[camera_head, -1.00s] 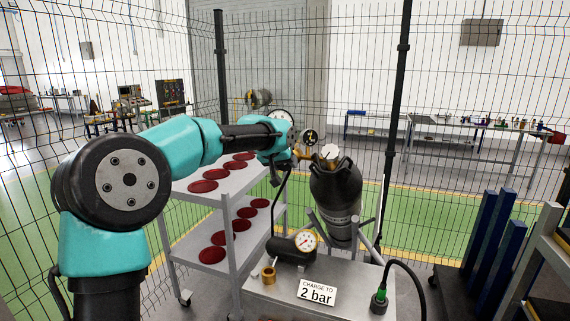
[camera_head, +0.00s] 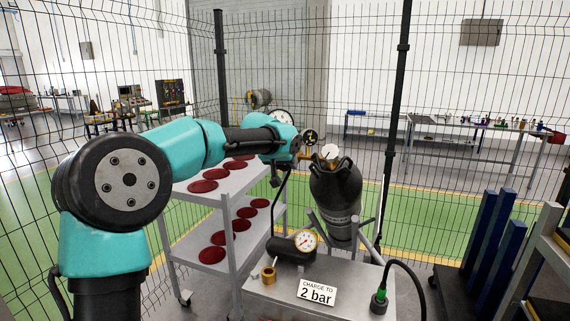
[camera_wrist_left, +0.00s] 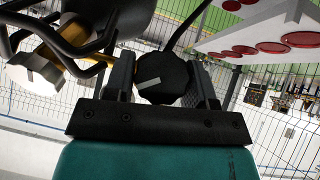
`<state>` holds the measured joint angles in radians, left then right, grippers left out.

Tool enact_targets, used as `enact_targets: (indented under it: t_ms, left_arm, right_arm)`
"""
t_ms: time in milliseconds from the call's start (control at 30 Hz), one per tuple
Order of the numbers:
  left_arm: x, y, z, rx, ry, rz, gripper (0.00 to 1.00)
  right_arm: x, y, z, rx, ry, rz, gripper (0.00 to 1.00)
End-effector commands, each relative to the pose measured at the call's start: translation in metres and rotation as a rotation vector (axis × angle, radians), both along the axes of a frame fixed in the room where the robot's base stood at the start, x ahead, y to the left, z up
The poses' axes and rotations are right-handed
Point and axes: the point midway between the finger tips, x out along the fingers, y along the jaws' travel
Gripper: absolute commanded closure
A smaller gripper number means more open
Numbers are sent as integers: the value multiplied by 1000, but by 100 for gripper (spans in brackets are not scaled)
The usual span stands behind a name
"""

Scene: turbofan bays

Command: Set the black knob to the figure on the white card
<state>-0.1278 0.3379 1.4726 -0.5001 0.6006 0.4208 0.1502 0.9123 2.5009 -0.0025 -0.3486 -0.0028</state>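The white card (camera_head: 317,292) on the grey bench reads "CHARGE TO 2 bar". In the left wrist view the black knob (camera_wrist_left: 161,78), with a white pointer line, sits between the two fingers of my left gripper (camera_wrist_left: 163,84). Both fingers appear to touch its sides. My right gripper is out of view.
A brass fitting (camera_head: 268,275) and a black hose (camera_head: 404,268) with a green-ringed end are on the bench. A white trolley (camera_head: 222,184) with red discs stands left. A pale round part (camera_head: 330,152) tops the bottle. Wire fencing runs behind.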

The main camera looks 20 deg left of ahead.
Motion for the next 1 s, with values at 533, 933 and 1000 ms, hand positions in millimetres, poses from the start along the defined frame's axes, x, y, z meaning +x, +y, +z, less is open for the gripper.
enact_targets:
  t_ms: [533, 933, 1000]
  left_arm:
    - [-1, 0, 2, 0, -1, 0, 27]
    - [-38, 3, 38, -2, -3, 0, 27]
    - [-48, 4, 48, -2, -3, 0, 27]
  right_arm:
    - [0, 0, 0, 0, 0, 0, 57]
    - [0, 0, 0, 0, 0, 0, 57]
    - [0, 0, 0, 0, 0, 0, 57]
